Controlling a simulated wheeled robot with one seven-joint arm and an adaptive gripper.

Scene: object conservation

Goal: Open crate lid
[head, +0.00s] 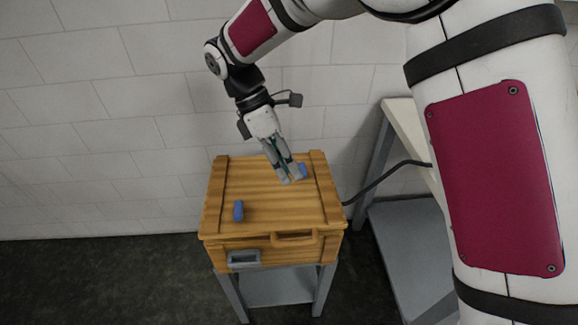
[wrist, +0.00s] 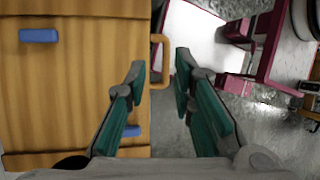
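The wooden crate (head: 265,250) stands with its plank lid (head: 268,198) shut. A wooden loop handle (head: 295,238) sticks out at the front edge; it also shows in the wrist view (wrist: 158,45). Two small blue pieces lie on the lid: one at front left (head: 238,211) and one at back right (head: 303,171), partly behind a finger. My gripper (head: 292,181) points down over the right part of the lid.
The crate rests on a small grey stand (head: 275,287). A grey label holder or latch (head: 244,258) is on its front left. A pale wall (head: 90,120) is behind. A larger bench (head: 395,230) stands to the right, with a black cable. The floor (head: 90,280) at left is clear.

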